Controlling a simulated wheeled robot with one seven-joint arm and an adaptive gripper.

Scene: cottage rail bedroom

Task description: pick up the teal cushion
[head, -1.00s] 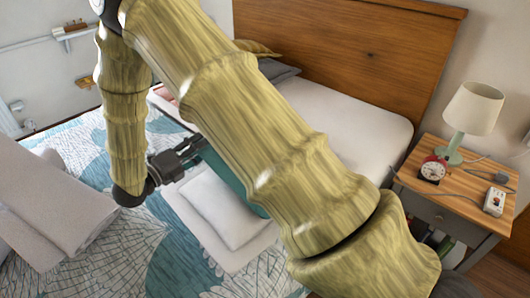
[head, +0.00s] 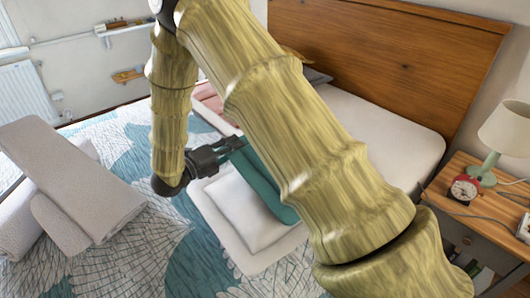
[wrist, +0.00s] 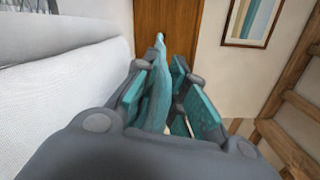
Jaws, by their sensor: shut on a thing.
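The teal cushion (head: 264,178) shows in the head view on the bed, behind a white cushion (head: 248,212) and partly hidden by my arm. My gripper (head: 236,146) is at its upper left edge, with the fingers shut on it. In the wrist view the teal cushion (wrist: 160,85) stands on edge between the teal-padded fingers of my gripper (wrist: 172,100). Its lower part is hidden by the gripper body. I cannot tell whether it touches the bed.
A wooden headboard (head: 400,62) stands behind the white pillow (head: 385,140). A nightstand (head: 462,216) at the right holds a lamp (head: 505,130) and a red alarm clock (head: 464,189). The patterned bedspread (head: 150,255) is clear in front.

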